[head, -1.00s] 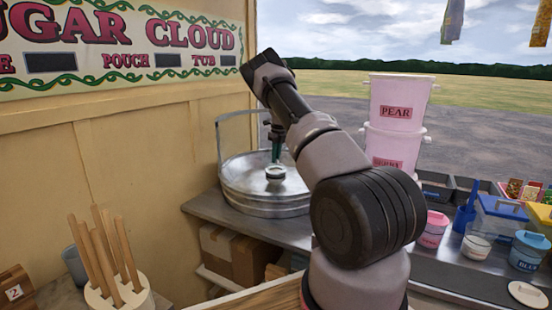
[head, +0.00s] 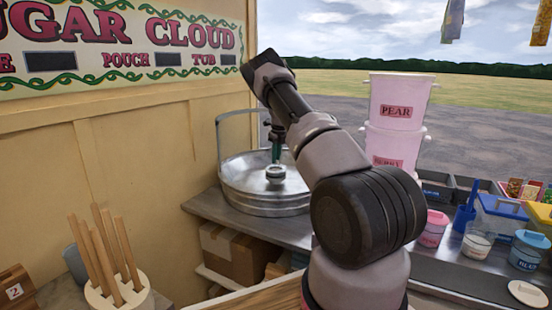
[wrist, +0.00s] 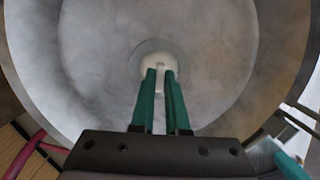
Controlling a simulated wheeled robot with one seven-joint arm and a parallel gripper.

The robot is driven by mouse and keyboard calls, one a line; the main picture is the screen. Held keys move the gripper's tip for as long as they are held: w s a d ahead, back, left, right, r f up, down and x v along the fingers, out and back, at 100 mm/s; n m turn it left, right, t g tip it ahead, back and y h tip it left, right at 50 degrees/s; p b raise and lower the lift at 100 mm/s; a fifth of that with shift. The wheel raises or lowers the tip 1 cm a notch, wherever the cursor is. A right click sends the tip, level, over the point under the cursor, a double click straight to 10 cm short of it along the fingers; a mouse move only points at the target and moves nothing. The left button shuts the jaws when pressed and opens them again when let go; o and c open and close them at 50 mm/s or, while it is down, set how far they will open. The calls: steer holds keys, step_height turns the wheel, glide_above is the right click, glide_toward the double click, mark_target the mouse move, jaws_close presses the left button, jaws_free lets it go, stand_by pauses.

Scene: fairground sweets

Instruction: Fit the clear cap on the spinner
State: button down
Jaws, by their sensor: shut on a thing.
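The spinner is a round metal pan (head: 240,190) with a small pale round head (head: 275,173) at its centre; it stands on the metal counter at the back. My gripper (head: 276,160) points down directly over the spinner's centre. In the wrist view, the green fingers of my gripper (wrist: 162,78) close on a small pale piece at the middle of the pan (wrist: 95,75). A faint see-through disc, the clear cap (wrist: 143,54), shows around the fingertips. I cannot tell whether the cap touches the spinner head or is seated.
A curved metal rail (head: 218,140) rises behind the pan. Pink PEAR tubs (head: 400,95) are stacked to the right of my arm, with small jars (head: 476,242) farther right. A holder of wooden sticks (head: 110,290) stands at the front left.

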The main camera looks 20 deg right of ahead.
steer(key=shift+f, duration=0.1)
stand_by(0.3)
steer(key=shift+c, duration=1.4)
jaws_free()
steer(key=shift+r, duration=3)
